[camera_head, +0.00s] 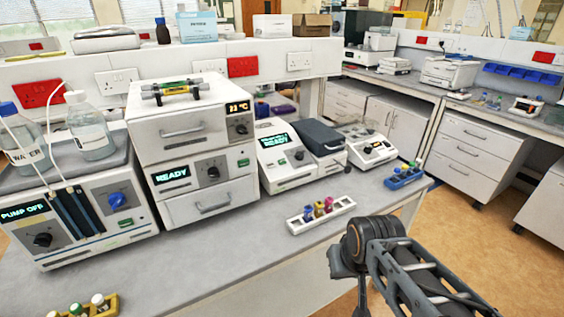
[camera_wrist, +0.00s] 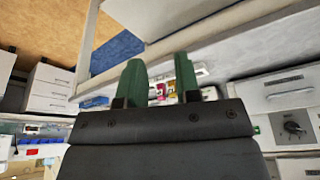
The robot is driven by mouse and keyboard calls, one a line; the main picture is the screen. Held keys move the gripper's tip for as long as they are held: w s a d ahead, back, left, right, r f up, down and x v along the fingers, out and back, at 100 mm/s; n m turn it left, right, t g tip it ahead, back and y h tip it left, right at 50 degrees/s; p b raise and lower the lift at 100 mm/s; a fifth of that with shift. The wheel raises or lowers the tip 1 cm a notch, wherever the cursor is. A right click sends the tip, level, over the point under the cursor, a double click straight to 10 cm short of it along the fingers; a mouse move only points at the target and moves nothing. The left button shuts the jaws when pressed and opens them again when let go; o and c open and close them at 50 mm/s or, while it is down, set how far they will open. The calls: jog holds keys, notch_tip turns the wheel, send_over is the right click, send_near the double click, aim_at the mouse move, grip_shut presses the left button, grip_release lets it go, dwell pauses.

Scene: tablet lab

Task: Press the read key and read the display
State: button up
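In the head view a white bench instrument (camera_head: 288,165) with a dark lid stands mid-bench. Its lit display (camera_head: 274,141) and the display of the lower stacked unit (camera_head: 172,174) both show "READY". A small green key (camera_head: 243,162) is on the stacked unit's front beside a dark knob. Key labels are too small to read, so I cannot tell which is the read key. In the wrist view my gripper (camera_wrist: 160,62) has two green fingers apart with nothing held between them. In the head view my arm is at lower right, off the bench's front edge, clear of the instruments.
A white rack with coloured caps (camera_head: 320,214) stands at the bench's front edge, and a blue rack (camera_head: 404,176) farther right. A balance-like device (camera_head: 371,149) stands behind. A pump with a "PUMP OFF" display (camera_head: 24,211) and bottles is at left.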

grip_shut()
dwell(1.3)
